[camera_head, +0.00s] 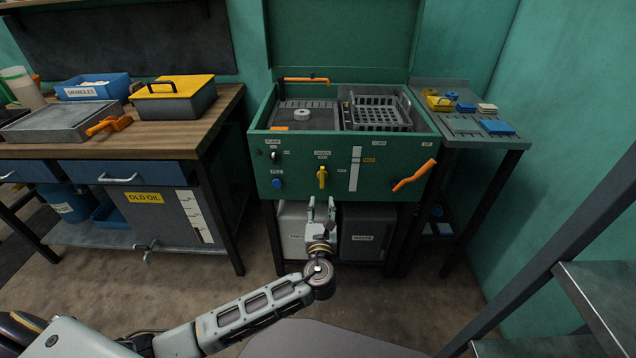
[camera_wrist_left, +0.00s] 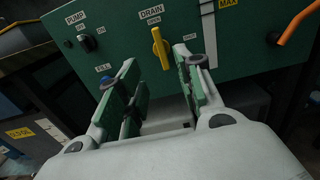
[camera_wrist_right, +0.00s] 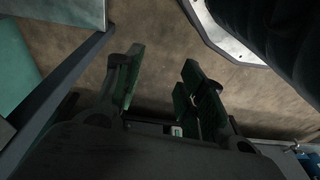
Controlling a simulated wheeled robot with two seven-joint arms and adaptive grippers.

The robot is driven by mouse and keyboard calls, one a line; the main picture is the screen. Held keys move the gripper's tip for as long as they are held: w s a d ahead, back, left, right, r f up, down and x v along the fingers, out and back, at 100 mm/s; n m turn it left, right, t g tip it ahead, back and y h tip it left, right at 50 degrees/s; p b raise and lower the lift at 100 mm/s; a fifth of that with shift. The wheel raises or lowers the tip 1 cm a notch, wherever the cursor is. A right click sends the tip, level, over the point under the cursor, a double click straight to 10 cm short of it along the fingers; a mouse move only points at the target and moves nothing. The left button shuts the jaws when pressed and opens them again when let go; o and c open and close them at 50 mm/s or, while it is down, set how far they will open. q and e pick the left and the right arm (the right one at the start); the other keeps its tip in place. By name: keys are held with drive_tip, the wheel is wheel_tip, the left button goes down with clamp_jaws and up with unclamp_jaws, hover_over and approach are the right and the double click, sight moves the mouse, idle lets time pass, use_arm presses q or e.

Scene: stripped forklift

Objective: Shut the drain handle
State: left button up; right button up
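The yellow drain handle (camera_head: 322,178) is on the green front panel of the wash basin, under the DRAIN label. It stands roughly upright and also shows in the left wrist view (camera_wrist_left: 160,47). My left gripper (camera_head: 321,207) is open and empty, just below and in front of the handle. In the left wrist view its two fingers (camera_wrist_left: 160,72) are spread, with the handle beyond the gap between them; I see no contact. My right gripper (camera_wrist_right: 162,78) is open and empty, over bare floor, and is not in the head view.
The panel also carries a black pump knob (camera_head: 275,155), a blue fill button (camera_head: 277,183) and an orange lever (camera_head: 415,176). A wooden workbench (camera_head: 225,107) stands left, a small side table (camera_head: 515,140) right. Containers sit under the basin. The floor in front is clear.

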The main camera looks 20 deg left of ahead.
sight(322, 176)
idle(0.4)
use_arm(q)
drive_tip(key=b+x, duration=0.2)
drive_tip(key=x, duration=0.9)
drive_tip(key=shift+w+a, duration=0.15)
drive_tip(key=shift+w, duration=0.2)
drive_tip(key=shift+b+x, duration=0.4)
drive_tip(key=shift+x, duration=0.65)
use_arm(e)
drive_tip(key=shift+t, duration=0.3)
drive_tip(key=shift+w+a+r, duration=0.15)
drive_tip(key=shift+r, duration=0.5)
drive_tip(key=shift+w+a+r, duration=0.2)
drive_tip(key=shift+r, duration=0.45)
drive_tip(key=shift+w+a+r, duration=0.15)
drive_tip(key=shift+r, duration=0.5)
use_arm(q)
drive_tip(key=shift+c, duration=0.2)
clamp_jaws()
